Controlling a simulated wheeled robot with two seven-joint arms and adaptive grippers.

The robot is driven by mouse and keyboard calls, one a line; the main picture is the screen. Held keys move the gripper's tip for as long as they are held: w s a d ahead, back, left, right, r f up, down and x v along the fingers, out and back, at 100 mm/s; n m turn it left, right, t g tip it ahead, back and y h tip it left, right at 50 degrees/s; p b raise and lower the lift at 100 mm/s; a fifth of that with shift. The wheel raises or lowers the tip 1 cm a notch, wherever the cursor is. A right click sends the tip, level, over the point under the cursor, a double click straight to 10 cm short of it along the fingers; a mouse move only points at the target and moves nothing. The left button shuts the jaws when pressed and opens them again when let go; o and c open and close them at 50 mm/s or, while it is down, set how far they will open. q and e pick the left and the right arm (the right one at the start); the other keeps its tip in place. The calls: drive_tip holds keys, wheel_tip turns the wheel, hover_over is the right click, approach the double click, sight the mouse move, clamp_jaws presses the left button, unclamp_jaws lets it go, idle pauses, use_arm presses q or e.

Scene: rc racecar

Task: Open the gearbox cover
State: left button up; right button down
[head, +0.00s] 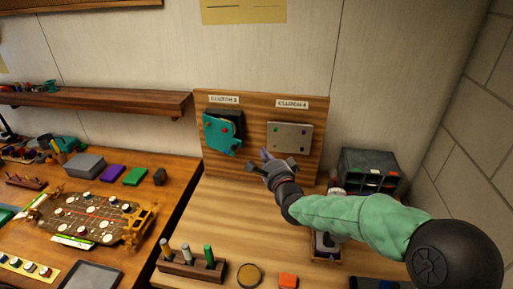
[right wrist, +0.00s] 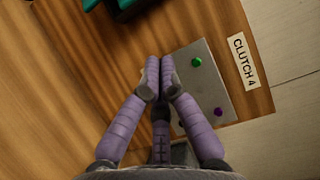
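A grey metal plate (head: 290,137) with green and purple studs is mounted flat on the upright wooden board (head: 260,108), under a label reading CLUTCH 4. It also shows in the right wrist view (right wrist: 207,85). To its left a teal cover (head: 217,132) with coloured studs sits tilted, and a dark box (head: 236,119) shows behind it. I cannot tell which of the two plates is the gearbox cover. My right gripper (head: 266,153) is just below and left of the grey plate. Its purple fingertips (right wrist: 153,79) meet with nothing visible between them. My left gripper is out of view.
A grey organizer (head: 370,172) is at the right. A racecar chassis (head: 85,217) lies on the left bench.

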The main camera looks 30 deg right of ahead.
drive_tip(key=w+a, duration=0.2)
drive_tip(key=w, duration=0.5)
drive_tip(key=shift+w+b, duration=0.35)
drive_tip(key=shift+w, duration=0.05)
drive_tip(key=shift+r, duration=0.1)
idle(0.3)
